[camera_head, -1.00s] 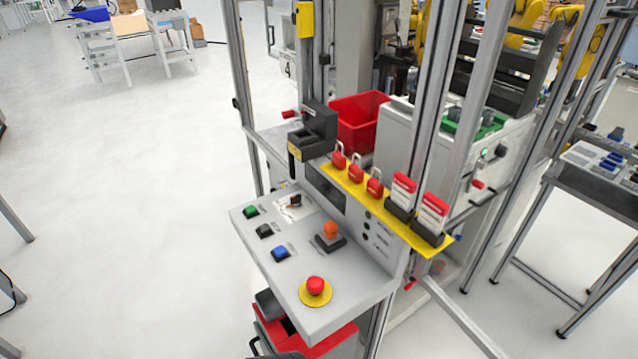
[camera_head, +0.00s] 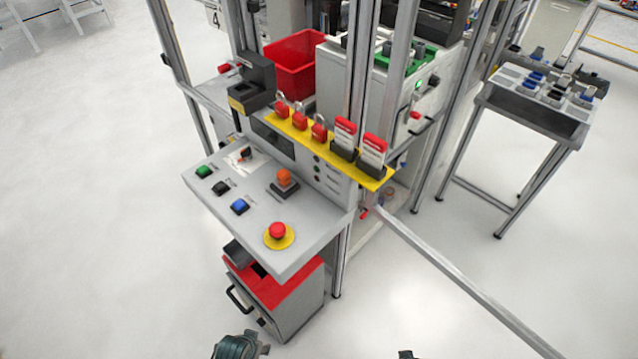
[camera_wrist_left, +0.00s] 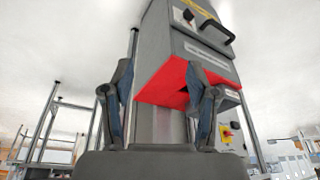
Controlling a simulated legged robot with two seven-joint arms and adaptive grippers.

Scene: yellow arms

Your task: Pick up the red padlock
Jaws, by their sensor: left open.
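Three red padlocks stand in a row on the yellow shelf (camera_head: 374,179) in the head view: a left one (camera_head: 282,110), a middle one (camera_head: 300,120) and a right one (camera_head: 319,131). Their shackles point up. My left gripper (camera_wrist_left: 160,82) is open and empty in the left wrist view, its two fingers spread apart. It points toward the grey cabinet with a red top (camera_wrist_left: 165,88), well away from the padlocks, which do not show in that view.
Below the shelf is a sloping panel with buttons and a red emergency stop (camera_head: 278,230). Card holders (camera_head: 372,158) stand right of the padlocks, a black device (camera_head: 251,84) left. A red bin (camera_head: 293,66) and metal posts are behind. A rail (camera_head: 460,275) juts toward lower right.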

